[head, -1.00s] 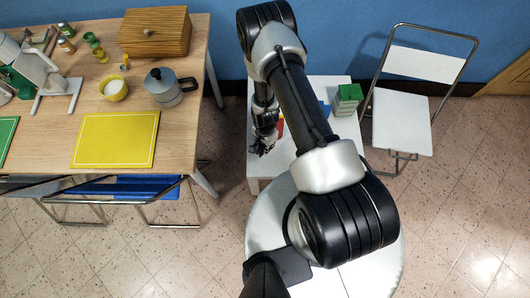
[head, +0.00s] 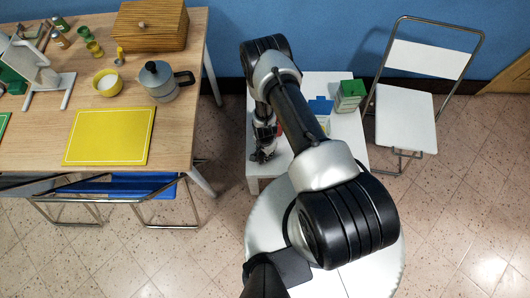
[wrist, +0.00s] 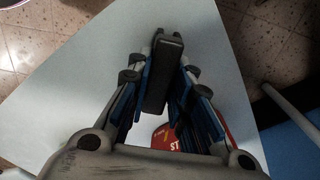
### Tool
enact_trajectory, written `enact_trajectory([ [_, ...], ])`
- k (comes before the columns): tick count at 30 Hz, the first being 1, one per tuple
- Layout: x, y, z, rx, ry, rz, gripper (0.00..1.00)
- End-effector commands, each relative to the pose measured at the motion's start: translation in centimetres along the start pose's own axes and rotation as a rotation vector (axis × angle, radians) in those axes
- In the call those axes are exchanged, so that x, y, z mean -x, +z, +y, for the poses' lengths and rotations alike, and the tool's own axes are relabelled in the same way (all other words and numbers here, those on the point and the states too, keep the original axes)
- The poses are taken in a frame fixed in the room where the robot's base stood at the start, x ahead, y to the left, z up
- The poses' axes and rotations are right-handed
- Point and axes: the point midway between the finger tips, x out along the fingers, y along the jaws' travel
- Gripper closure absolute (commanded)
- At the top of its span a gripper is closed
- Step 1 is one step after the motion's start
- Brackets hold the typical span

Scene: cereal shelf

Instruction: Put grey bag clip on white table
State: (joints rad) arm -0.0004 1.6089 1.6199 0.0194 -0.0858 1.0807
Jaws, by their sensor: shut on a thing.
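My gripper (head: 262,157) is over the left front part of the white table (head: 346,132). In the wrist view its fingers (wrist: 163,70) are shut on the dark grey bag clip (wrist: 164,78). The clip points away from the wrist, with the white tabletop (wrist: 70,105) behind it. I cannot tell whether the clip touches the table. In the head view the clip cannot be made out against the gripper.
A green box (head: 349,95) and a blue item (head: 321,105) stand on the white table. A red item (wrist: 163,138) shows below the fingers. A white chair (head: 404,116) stands right; a wooden table (head: 40,140) with a yellow board (head: 109,136) stands left.

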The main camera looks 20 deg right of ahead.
Motion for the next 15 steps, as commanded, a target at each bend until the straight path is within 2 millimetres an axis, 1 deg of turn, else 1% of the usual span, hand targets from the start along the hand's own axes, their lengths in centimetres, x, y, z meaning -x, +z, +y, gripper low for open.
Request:
enact_trajectory([
  [5,-0.49,0.01,0.02,0.000,0.000,0.000,1.00],
  [6,-0.35,0.01,0.02,0.000,0.000,0.000,0.77],
  [14,-0.29,0.01,0.01,0.000,0.000,0.000,0.60],
  [15,-0.29,0.01,0.01,0.000,0.000,0.000,0.60],
])
